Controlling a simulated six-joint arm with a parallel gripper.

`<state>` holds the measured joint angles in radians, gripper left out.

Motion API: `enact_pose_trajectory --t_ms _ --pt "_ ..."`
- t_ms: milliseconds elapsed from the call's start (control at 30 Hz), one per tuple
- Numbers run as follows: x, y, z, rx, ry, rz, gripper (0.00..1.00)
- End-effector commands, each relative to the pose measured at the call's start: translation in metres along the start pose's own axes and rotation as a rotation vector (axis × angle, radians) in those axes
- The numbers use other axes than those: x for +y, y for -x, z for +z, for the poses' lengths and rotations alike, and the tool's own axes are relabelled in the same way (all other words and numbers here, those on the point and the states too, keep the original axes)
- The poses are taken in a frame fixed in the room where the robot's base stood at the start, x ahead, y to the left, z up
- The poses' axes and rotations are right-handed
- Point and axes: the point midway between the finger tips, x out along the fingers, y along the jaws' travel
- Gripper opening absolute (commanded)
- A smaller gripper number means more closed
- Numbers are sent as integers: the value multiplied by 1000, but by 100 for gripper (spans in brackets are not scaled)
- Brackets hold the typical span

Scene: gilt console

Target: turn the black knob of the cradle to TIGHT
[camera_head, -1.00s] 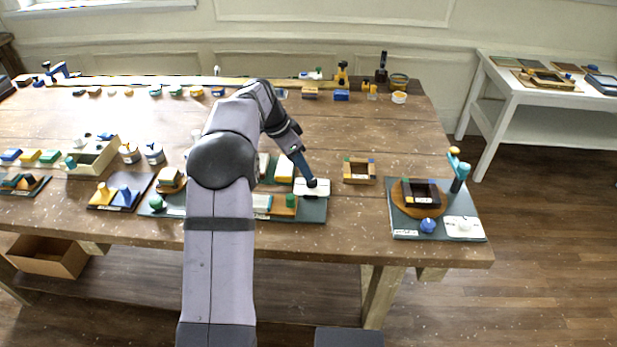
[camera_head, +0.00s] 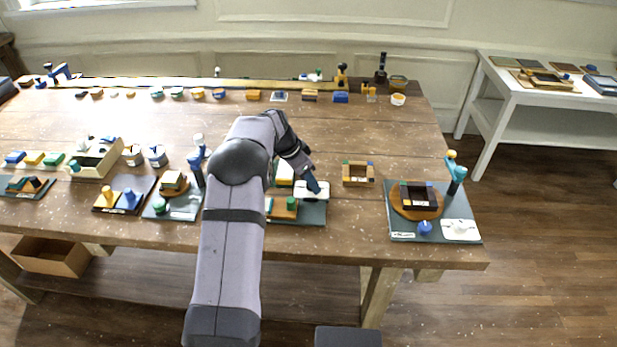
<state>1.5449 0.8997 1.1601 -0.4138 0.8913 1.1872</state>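A grey-green base (camera_head: 312,214) near the table's front, right of my arm, carries a white plate (camera_head: 322,196), a wooden block and a green knob (camera_head: 291,203). I take this to be the cradle, but its label is too small to read. My gripper (camera_head: 314,187) points down at the white plate, its tip over or against the plate's upper part. I cannot tell whether it touches. The black knob cannot be made out; the gripper tip covers that spot. The finger gap does not show. My arm hides the base's left side.
A small wooden frame (camera_head: 358,174) stands just right of the gripper. Further right, another base (camera_head: 400,226) holds a round wooden disc, a blue knob and a teal post. Several similar stations stand left of my arm. The mid-table behind the gripper is mostly clear.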

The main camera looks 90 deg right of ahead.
Motion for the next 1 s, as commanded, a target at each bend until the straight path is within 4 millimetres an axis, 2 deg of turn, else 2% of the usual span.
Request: enact_pose_trajectory --t_ms 333,500,1000 --pt "0 -4 0 0 -1 -1 44" --pt "0 -4 0 0 0 -1 4" --pt "-2 -4 0 1 -125 50 3"
